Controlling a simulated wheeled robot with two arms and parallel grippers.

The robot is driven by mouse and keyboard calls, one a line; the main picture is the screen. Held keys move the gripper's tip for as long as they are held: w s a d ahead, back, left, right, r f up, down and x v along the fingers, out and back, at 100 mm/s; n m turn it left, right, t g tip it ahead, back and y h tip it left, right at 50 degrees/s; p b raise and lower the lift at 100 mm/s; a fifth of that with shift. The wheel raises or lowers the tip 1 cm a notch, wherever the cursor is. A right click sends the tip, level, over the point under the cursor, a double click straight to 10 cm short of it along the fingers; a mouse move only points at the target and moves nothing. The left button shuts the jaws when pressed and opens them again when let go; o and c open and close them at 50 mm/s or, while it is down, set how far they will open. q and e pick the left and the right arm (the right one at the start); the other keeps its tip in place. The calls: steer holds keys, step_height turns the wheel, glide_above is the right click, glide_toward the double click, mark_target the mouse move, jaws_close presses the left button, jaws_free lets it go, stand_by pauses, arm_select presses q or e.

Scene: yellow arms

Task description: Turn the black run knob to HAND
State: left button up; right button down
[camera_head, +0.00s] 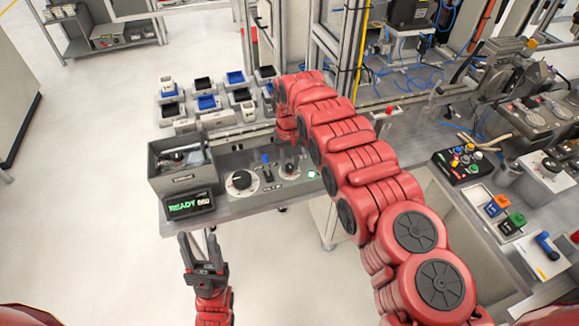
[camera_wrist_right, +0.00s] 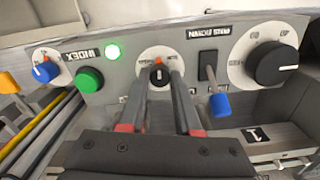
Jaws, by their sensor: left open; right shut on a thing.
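The black run knob (camera_wrist_right: 159,74) sits on a round white dial (camera_wrist_right: 158,57) in the middle of the panel in the right wrist view, with an orange mark above it. My right gripper (camera_wrist_right: 164,78) has a finger on each side of the knob and is shut on it. The dial lettering is too small to read. In the head view the dial (camera_head: 290,171) is on the bench panel, just below my right gripper (camera_head: 290,143). My left gripper (camera_head: 199,241) is open and empty, in front of the bench at lower left.
Beside the dial are a blue-handled lever (camera_wrist_right: 217,100), a larger black knob (camera_wrist_right: 277,64), a lit green light (camera_wrist_right: 113,51) and a green button (camera_wrist_right: 89,79). A grey bin (camera_head: 181,165) and a READY display (camera_head: 189,205) stand at the panel's left.

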steer(key=n+b, duration=0.2)
steer(key=shift+f+n, duration=0.3)
steer(key=shift+n, duration=0.1)
steer(key=n+b, duration=0.3)
steer(key=shift+r+n+b, duration=0.25)
steer(key=shift+n+b, duration=0.95)
steer(key=shift+n, duration=0.4)
steer(key=c, duration=0.6)
jaws_free()
